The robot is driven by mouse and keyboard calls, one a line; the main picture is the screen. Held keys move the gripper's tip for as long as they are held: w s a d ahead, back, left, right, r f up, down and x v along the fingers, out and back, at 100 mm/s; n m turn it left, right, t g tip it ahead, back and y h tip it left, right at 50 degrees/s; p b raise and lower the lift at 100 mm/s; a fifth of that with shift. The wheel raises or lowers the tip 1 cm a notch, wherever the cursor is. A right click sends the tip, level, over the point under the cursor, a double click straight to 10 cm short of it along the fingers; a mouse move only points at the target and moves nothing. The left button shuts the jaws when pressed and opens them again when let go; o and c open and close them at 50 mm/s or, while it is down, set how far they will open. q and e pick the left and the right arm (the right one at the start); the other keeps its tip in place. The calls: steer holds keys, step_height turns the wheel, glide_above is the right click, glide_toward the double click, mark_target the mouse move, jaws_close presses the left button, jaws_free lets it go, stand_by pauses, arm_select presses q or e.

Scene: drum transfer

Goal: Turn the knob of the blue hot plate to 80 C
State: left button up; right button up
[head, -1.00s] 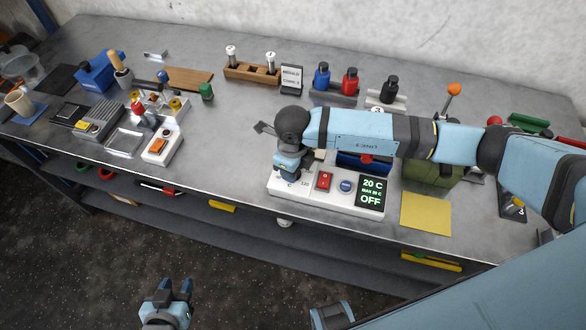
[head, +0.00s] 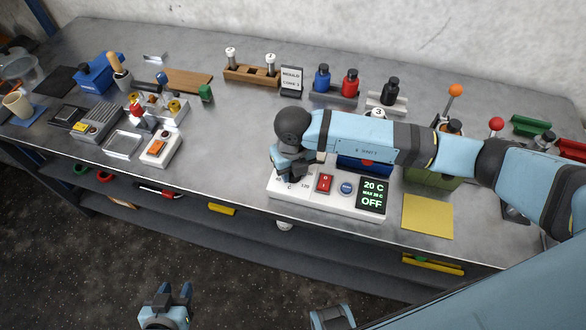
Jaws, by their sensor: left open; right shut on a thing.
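The hot plate has a white control panel (head: 330,199) at the front of the bench, with a blue part (head: 362,163) showing behind it, partly under my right arm. The panel carries a red switch (head: 324,183), a blue button (head: 346,189) and a display (head: 372,195) with green "20 C", a small MAX line and white "OFF". My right gripper (head: 288,178) points down at the panel's left end, shut on the knob, which it hides. Scale marks, including "120", show beside it. My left gripper (head: 174,300) is open and empty, low in front of the bench.
A yellow sheet (head: 427,216) lies right of the panel. A device with an orange rocker switch (head: 158,147) stands to the left, with clear bench between. Bottles (head: 350,82) and a wooden rack (head: 251,73) stand behind. A green box (head: 432,178) is partly under my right arm.

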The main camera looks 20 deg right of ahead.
stand_by(0.5)
steer(key=o, duration=0.9)
step_height(320, 180, up, 14)
steer(key=shift+f+b, duration=0.1)
steer(key=shift+b, duration=0.6)
